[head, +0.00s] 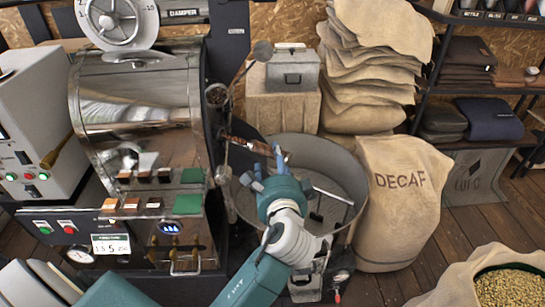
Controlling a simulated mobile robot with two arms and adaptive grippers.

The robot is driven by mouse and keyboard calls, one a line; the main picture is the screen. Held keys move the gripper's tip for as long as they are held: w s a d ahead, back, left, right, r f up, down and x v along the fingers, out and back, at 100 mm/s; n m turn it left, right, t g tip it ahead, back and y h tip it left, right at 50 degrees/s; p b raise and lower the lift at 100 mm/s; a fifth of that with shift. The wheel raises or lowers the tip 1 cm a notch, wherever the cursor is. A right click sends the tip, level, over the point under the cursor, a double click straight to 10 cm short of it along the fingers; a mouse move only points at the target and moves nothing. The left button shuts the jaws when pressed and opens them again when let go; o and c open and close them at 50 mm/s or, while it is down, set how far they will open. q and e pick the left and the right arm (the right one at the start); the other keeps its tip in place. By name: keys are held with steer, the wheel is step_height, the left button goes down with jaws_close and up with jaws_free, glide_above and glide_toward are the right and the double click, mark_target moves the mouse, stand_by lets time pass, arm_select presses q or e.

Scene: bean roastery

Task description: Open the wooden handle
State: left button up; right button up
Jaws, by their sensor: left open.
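A reddish-brown wooden handle (249,145) sticks out to the right from the front of the shiny roaster drum (138,100), just above the round cooling tray. My left gripper (266,168) is open, close below the right end of this handle. One blue finger points up beside the handle's end; I cannot tell whether it touches. No held object shows between the fingers. My right gripper is not in view.
The round metal cooling tray (352,172) lies behind and around my left gripper. A thin lever with a dark knob (263,50) rises above the handle. A DECAF sack (403,200) stands at right, an open sack of beans (460,284) at lower right. Wooden floor (490,215) is clear between.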

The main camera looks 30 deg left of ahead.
arm_select(q)
steer(key=v, duration=0.7)
steer(key=shift+s, duration=0.25)
steer(key=shift+d, duration=0.15)
steer(key=shift+c, duration=1.1)
steer(key=shift+d+f, duration=0.15)
steer(key=shift+f, duration=0.05)
steer(key=c, duration=0.4)
steer(key=d+t+b, duration=0.1)
steer(key=s+d+f+m+t+h, duration=0.1)
steer(key=d+h+b, duration=0.1)
steer(key=shift+s+f+t+b, duration=0.2)
steer(key=shift+f+t+b, duration=0.05)
steer(key=shift+t+b, duration=0.15)
jaws_close()
steer(key=w+a+m+t+h+p, duration=0.1)
steer(key=w+p, duration=0.3)
steer(key=w, duration=0.4)
steer(key=shift+a+t+h+p, duration=0.4)
steer(key=shift+a+h, duration=0.3)
steer(key=shift+a, duration=0.1)
